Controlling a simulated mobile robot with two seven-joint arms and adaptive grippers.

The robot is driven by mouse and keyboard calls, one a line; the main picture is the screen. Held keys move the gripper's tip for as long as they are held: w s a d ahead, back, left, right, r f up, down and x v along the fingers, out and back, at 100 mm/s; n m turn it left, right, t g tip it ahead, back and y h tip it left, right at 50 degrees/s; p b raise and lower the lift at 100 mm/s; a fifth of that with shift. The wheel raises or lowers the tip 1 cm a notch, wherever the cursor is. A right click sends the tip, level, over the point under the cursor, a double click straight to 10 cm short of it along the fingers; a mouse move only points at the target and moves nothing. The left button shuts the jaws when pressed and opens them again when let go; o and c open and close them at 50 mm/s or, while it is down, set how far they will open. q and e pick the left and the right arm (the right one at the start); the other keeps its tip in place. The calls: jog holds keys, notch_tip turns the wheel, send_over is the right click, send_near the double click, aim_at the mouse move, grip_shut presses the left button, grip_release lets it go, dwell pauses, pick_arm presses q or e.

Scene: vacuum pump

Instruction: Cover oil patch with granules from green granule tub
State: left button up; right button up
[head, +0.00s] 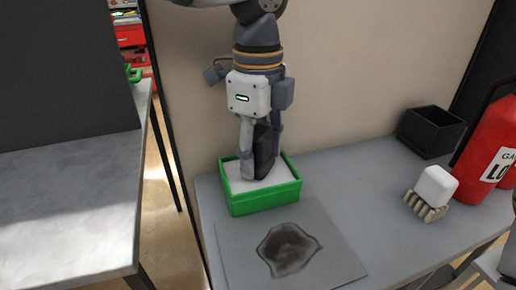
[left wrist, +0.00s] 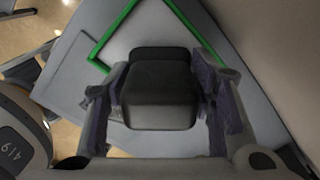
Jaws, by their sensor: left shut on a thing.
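The green granule tub (head: 265,201) stands on the grey table and holds pale granules; its green rim (left wrist: 113,35) also shows in the left wrist view. The dark oil patch (head: 288,249) lies on a flat grey sheet in front of the tub. My left gripper (head: 256,172) points down over the tub and is shut on a black scoop (head: 264,150). In the left wrist view the scoop (left wrist: 160,88) sits between the fingers of the left gripper (left wrist: 160,105). The scoop's lower end is at the granules; how deep it sits I cannot tell. My right gripper is not clearly visible.
A wall is close behind the tub. Another grey table (head: 70,200) is at the left, across a gap.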

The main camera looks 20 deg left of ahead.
aim_at(258, 131)
pick_arm(q)
jog(key=shift+f, duration=0.5)
dwell(1.0)
jog(key=shift+r, duration=3.55)
